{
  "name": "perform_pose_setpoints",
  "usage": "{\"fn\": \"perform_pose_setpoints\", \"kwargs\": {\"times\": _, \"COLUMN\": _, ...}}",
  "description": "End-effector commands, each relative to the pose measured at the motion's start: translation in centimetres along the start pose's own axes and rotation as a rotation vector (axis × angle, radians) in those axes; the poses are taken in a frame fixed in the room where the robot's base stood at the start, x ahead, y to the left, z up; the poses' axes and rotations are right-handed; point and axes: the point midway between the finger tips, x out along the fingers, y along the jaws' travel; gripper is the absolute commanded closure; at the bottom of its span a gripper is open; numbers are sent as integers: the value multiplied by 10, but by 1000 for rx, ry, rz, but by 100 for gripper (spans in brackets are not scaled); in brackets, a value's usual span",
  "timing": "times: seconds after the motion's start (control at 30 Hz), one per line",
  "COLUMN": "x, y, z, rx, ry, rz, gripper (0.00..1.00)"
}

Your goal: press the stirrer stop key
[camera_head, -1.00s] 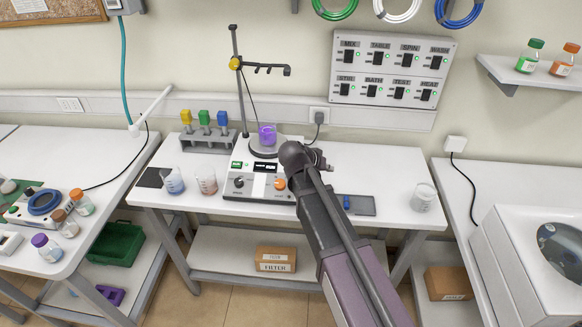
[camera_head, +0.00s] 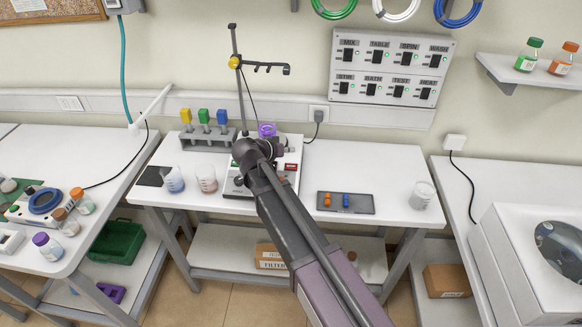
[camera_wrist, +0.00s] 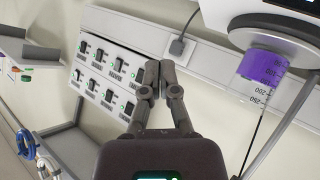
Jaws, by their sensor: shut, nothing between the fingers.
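The stirrer's pale control box (camera_head: 232,188) stands on the middle bench, largely covered by my arm in the head view. A red key (camera_head: 291,167) shows on its right side, just right of my wrist. A purple-filled beaker (camera_head: 266,130) is behind the box; it also shows in the wrist view (camera_wrist: 262,70). My gripper (camera_wrist: 160,72) is shut and empty in the wrist view, with the beaker to its right. In the head view my wrist is over the box and hides the fingers, so I cannot tell whether they touch it.
A switch panel (camera_head: 390,68) is on the wall behind. A stand (camera_head: 241,95) rises behind the box. A rack (camera_head: 206,138) and two beakers (camera_head: 206,177) are to the left. A grey tray (camera_head: 358,207) and a clear jar (camera_head: 422,196) are to the right.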

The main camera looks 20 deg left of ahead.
Motion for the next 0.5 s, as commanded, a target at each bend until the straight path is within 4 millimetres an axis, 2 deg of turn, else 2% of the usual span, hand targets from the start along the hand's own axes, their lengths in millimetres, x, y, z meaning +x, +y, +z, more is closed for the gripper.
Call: {"fn": "perform_pose_setpoints", "kwargs": {"times": 0.5, "x": 24, "y": -18, "z": 19, "rx": 0, "ry": -1, "rz": 0, "gripper": 100}}
